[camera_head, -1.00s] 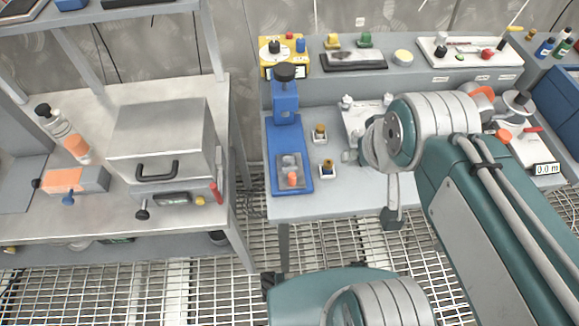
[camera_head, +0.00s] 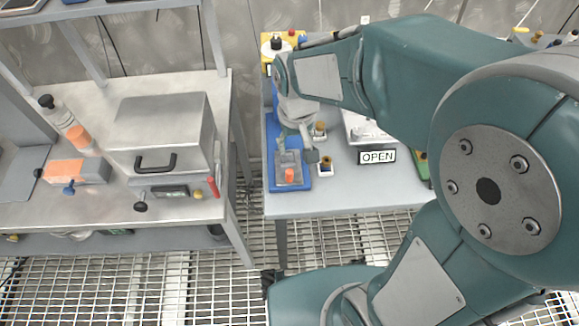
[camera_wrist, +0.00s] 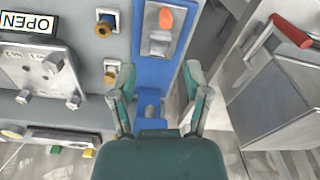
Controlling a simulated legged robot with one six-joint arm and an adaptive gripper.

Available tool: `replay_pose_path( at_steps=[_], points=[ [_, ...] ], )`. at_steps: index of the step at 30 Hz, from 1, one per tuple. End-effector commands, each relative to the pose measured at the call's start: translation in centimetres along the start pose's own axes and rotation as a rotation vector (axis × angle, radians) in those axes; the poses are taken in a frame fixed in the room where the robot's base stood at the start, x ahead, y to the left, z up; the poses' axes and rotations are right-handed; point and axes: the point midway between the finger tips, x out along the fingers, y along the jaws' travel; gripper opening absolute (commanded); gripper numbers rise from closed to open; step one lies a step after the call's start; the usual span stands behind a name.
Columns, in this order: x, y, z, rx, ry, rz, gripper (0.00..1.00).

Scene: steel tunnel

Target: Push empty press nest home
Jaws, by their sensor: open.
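The blue press (camera_head: 274,178) stands at the left of the right-hand bench. Its grey nest (camera_head: 289,157) with an orange knob lies on the front part of the blue base. In the wrist view the nest (camera_wrist: 158,34) is above and ahead of my fingers, with the knob at its far end; I see no part in it. My gripper (camera_head: 300,150) hangs over the press, its fingertips close to the nest. In the wrist view my gripper (camera_wrist: 160,85) is open and empty, its fingers on either side of the blue base. My arm hides most of the press column in the head view.
Two brass parts in white holders (camera_head: 319,130) (camera_head: 326,170) sit close to the press's right. A plate with an OPEN sign (camera_head: 377,157) is farther right. A metal box with a black handle (camera_head: 160,128) stands on the left bench, across a gap.

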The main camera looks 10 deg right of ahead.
Motion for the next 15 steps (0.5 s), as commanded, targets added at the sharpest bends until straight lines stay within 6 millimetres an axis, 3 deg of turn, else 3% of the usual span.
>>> replay_pose_path(
  at_steps=[3, 10, 15],
  points=[
    [1.7, -0.9, -0.7, -0.017, -0.038, 0.002, 0.62],
    [3.3, -1.1, -0.8, -0.022, -0.051, 0.003, 0.62],
    [6.3, -1.1, -0.6, -0.022, -0.053, 0.003, 0.62]
  ],
)
